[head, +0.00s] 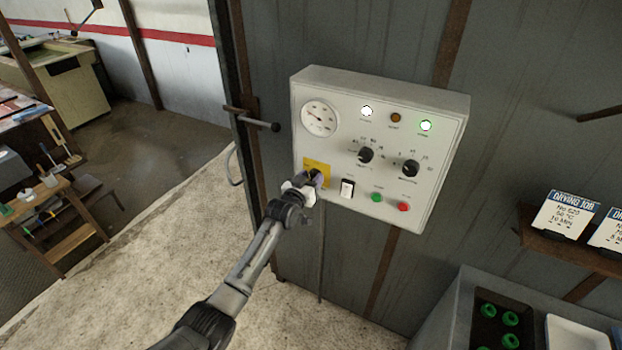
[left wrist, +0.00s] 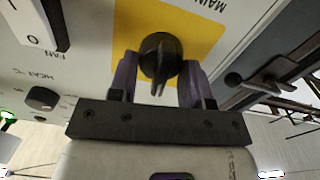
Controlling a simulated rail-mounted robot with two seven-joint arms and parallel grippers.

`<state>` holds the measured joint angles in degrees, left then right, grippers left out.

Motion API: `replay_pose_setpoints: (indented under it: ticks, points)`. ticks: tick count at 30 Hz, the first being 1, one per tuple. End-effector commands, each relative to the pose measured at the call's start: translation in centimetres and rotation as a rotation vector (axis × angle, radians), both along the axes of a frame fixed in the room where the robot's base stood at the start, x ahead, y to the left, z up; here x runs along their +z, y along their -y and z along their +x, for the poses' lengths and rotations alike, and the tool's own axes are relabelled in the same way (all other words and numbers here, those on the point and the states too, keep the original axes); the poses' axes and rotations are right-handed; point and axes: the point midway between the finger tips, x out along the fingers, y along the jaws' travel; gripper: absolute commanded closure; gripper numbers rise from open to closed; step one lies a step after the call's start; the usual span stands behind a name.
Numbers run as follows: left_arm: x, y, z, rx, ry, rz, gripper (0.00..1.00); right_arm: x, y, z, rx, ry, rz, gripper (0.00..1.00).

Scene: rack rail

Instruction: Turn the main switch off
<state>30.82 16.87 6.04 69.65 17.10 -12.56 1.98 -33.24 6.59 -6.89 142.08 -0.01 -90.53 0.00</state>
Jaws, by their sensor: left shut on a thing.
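The control panel (head: 335,88) is a pale box on the grey wall. The main switch is a black rotary knob (left wrist: 158,52) on a yellow plate (head: 316,164) at the panel's lower left; the plate also shows in the left wrist view (left wrist: 196,28). My left gripper (head: 313,182) is at this plate and covers the knob in the head view. In the left wrist view its two purple fingers stand on either side of the knob, shut on it. The knob's narrow grip points down in that view. My right gripper is not in view.
A black-and-white rocker switch (head: 347,188) sits just right of the main switch. Two dials (head: 365,155) (head: 410,168), a green button (head: 376,197) and a red button (head: 404,207) are further right. Two lamps glow above. A door handle (head: 258,122) juts out left.

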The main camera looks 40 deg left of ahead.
Motion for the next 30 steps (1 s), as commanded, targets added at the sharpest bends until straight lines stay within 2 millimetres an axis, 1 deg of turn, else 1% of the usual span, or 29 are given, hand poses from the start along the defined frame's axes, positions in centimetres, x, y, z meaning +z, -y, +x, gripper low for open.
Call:
replay_pose_setpoints:
  ticks: [9, 30]
  points:
    - [-0.01, -0.12, -0.01, 0.0, 0.052, -0.287, 0.79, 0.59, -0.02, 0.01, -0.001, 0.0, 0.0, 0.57]
    - [-0.27, -0.38, -0.07, 0.0, 0.173, -0.942, 0.79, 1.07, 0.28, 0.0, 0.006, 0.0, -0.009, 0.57]
